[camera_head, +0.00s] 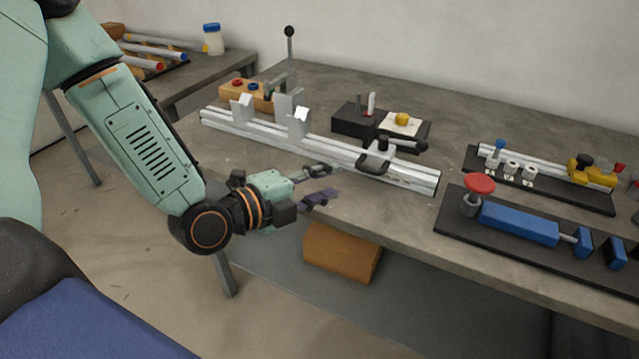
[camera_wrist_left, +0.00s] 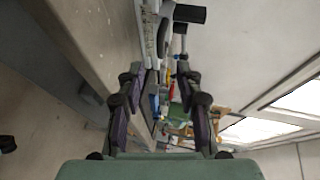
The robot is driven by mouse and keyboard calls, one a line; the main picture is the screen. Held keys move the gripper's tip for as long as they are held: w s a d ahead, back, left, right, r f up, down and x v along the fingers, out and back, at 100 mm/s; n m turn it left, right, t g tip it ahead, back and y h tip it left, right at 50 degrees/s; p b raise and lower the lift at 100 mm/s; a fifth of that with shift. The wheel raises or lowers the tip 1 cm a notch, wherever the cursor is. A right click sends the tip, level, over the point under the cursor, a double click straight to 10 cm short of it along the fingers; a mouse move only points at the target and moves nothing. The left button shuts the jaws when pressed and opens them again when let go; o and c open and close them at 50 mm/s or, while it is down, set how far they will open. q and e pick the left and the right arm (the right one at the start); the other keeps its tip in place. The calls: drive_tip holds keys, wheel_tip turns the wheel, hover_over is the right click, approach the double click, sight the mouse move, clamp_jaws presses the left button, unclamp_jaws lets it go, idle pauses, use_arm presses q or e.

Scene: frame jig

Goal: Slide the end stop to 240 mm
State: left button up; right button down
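The end stop (camera_head: 374,163) is a grey slide with a black knob and a black lever, sitting on the light metal rail (camera_head: 330,149) close to its right end. A pale scale strip lies on the rail's front face near it; its numbers are too small to read. My left gripper (camera_head: 326,183) is open and empty in front of the rail, left of the end stop and apart from it. In the left wrist view the two fingers (camera_wrist_left: 162,120) stand wide apart, with a black handle (camera_wrist_left: 190,14) beyond them at the top. My right gripper is not in view.
V-shaped blocks (camera_head: 298,122) stand on the rail's left half. The table's front edge runs below my left gripper.

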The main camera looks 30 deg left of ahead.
use_arm(q)
drive_tip(key=shift+s+a+r, duration=0.15)
drive_tip(key=shift+s, duration=0.35)
drive_tip(key=shift+s, duration=0.1)
idle(0.4)
